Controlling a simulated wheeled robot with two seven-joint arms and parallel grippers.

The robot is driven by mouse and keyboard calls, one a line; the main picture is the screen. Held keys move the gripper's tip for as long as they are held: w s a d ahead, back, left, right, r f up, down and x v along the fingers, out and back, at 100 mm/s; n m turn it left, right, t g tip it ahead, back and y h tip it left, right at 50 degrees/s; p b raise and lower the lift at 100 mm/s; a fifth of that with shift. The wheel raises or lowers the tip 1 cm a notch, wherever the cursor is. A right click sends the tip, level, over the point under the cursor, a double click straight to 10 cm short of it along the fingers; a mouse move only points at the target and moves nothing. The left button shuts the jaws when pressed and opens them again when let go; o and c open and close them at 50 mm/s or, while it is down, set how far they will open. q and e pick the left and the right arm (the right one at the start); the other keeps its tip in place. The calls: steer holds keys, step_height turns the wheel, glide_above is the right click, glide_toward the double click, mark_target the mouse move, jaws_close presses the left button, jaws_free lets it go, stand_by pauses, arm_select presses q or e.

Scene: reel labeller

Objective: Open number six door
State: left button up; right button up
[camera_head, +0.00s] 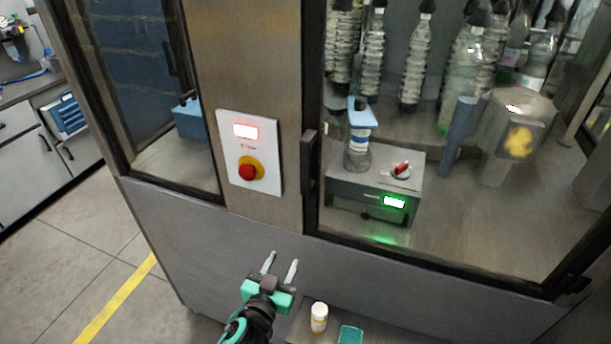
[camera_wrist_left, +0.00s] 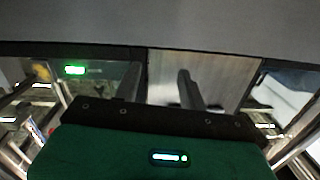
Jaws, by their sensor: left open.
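The machine has a glazed door (camera_head: 440,130) on the right in the head view, with a dark frame and a black handle (camera_head: 309,162) on its left edge. The door looks shut. No number six is readable on it. My left gripper (camera_head: 280,266) is open and empty, low in front of the grey lower panel and below the handle, apart from it. Its two fingers also show in the left wrist view (camera_wrist_left: 158,85), with nothing between them. My right gripper is not in view.
A white panel (camera_head: 262,190) with a red light and red stop button (camera_head: 247,172) sits left of the handle. Bottles and a grey box (camera_head: 345,185) with a green display are behind the glass. A white jar (camera_head: 319,316) stands low beside my left gripper. Floor at left is clear.

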arm_select(q)
step_height(320, 180, up, 14)
steer(key=s+d+t+h, duration=0.1)
steer(key=s+t+h, duration=0.1)
steer(key=s+t, duration=0.1)
steer(key=t, duration=0.2)
glide_toward(304, 158)
steer(key=shift+h, duration=0.3)
steer(key=p+x, duration=0.6)
steer(key=x, duration=0.3)
steer(key=shift+w+r, duration=0.15)
steer(key=shift+w+d+r, duration=0.1)
steer(key=shift+w+d, duration=0.05)
steer(key=shift+w, duration=0.45)
steer(key=shift+c, duration=0.4)
jaws_close()
